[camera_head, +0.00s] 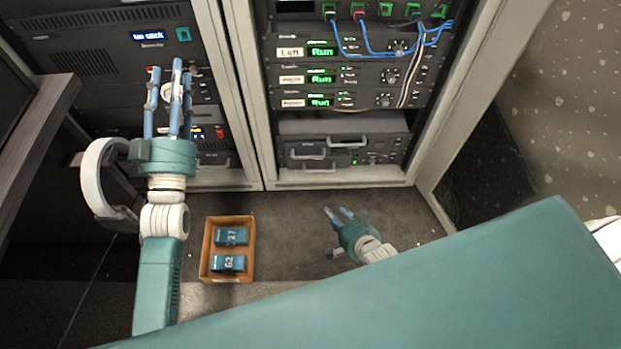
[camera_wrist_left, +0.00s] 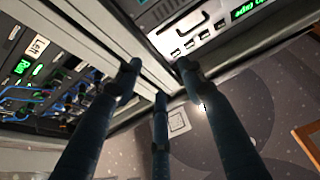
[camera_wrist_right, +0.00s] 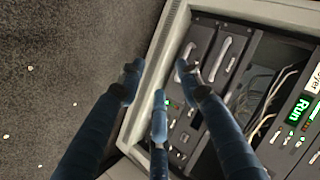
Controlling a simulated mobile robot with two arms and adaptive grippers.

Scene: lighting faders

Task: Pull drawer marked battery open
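Two drawer-like units with light handles sit low in the right rack: an upper one (camera_head: 347,141) and a lower one (camera_head: 306,152). I cannot read a "battery" mark on either. In the right wrist view, a long handle (camera_wrist_right: 221,59) and a shorter handle (camera_wrist_right: 188,53) show. My right gripper (camera_head: 335,227) is open and empty, low in front of the rack; in its wrist view one fingertip overlaps the shorter handle, but contact cannot be told. My left gripper (camera_head: 169,85) is open and empty in front of the left rack.
An open box (camera_head: 204,262) holding two blue blocks (camera_head: 231,236) lies on the dark floor between my arms. Blue cables (camera_head: 375,53) hang across the upper right rack. A rack post (camera_head: 243,95) separates the racks. My teal body covers the lower right.

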